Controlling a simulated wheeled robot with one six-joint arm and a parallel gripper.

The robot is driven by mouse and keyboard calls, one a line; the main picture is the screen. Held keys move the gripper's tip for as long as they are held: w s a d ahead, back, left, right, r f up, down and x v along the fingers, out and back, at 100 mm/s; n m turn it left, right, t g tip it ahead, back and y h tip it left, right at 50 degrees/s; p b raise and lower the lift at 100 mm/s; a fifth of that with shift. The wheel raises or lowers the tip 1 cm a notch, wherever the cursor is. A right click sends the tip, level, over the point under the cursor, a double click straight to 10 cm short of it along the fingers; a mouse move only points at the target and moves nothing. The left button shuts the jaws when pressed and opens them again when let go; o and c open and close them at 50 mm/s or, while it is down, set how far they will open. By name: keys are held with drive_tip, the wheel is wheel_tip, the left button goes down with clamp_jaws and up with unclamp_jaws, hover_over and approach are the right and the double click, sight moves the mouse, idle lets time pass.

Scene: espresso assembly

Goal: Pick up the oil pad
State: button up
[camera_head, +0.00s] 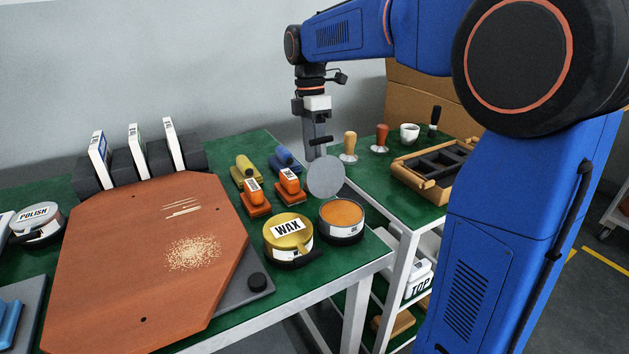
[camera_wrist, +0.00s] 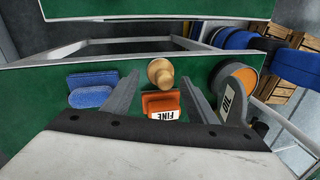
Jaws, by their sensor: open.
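A blue pad with a rounded grip (camera_head: 286,158) lies on the green table, in line with the FINE block and the OIL tin. It also shows at the left in the wrist view (camera_wrist: 90,88). A yellow pad (camera_head: 246,171) lies to its left. No pad has a readable name; the blue one's place in the OIL tin's row suggests it is the oil pad. My gripper (camera_head: 318,152) points down above the table's far-right side, open and empty. In the wrist view the blue pad is outside the fingers (camera_wrist: 160,100), to the left.
The orange FINE block (camera_wrist: 160,106) appears between my fingers in the wrist view. The open OIL tin (camera_head: 342,217) has its grey lid (camera_head: 325,177) raised. The WAX tin (camera_head: 289,238) and a brown board (camera_head: 145,255) are left. Wooden-handled tampers (camera_head: 349,145) stand beyond.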

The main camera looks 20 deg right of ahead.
drive_tip(key=f, duration=0.3)
drive_tip(key=s+f, duration=0.1)
drive_tip(key=shift+a+f, duration=0.3)
drive_tip(key=shift+f, duration=0.05)
drive_tip(key=c, duration=0.8)
drive_tip(key=shift+c, duration=0.2)
wheel_tip(320, 180, up, 10)
drive_tip(key=shift+r, duration=0.1)
